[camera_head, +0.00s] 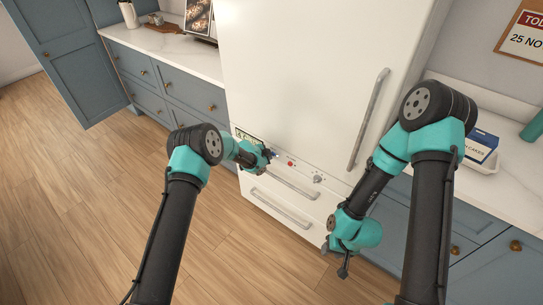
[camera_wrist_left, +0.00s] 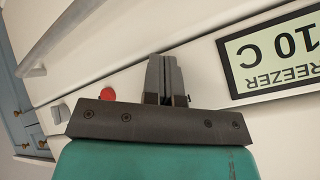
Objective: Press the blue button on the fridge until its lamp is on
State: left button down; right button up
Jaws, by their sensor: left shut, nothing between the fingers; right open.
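The white fridge (camera_head: 310,75) stands in the middle of the head view, with a control strip above its drawers. My left gripper (camera_head: 269,154) is shut and empty, its fingertips at this strip. A small blue spot (camera_head: 275,154), which looks like the blue button, shows right at the fingertips. In the left wrist view the shut fingers (camera_wrist_left: 165,62) point at the panel between the red button (camera_wrist_left: 107,94) and the display, and the blue button is hidden. I cannot tell whether they touch it. No lit lamp can be made out. My right gripper (camera_head: 343,270) is open and empty, low before the drawers.
A freezer display (camera_wrist_left: 275,58) reading 10 C sits beside the fingers. A grey knob (camera_head: 318,178) is right of the red button. Drawer handles (camera_head: 282,208) and a long door handle (camera_head: 368,118) stick out. Counters flank the fridge; the wooden floor (camera_head: 80,200) is clear at left.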

pick_arm(q)
jog(key=shift+s+a, duration=0.35)
jog(key=shift+s, duration=0.1)
jog(key=s+a, duration=0.4)
jog(key=shift+s, duration=0.3)
dwell(0.5)
dwell(0.4)
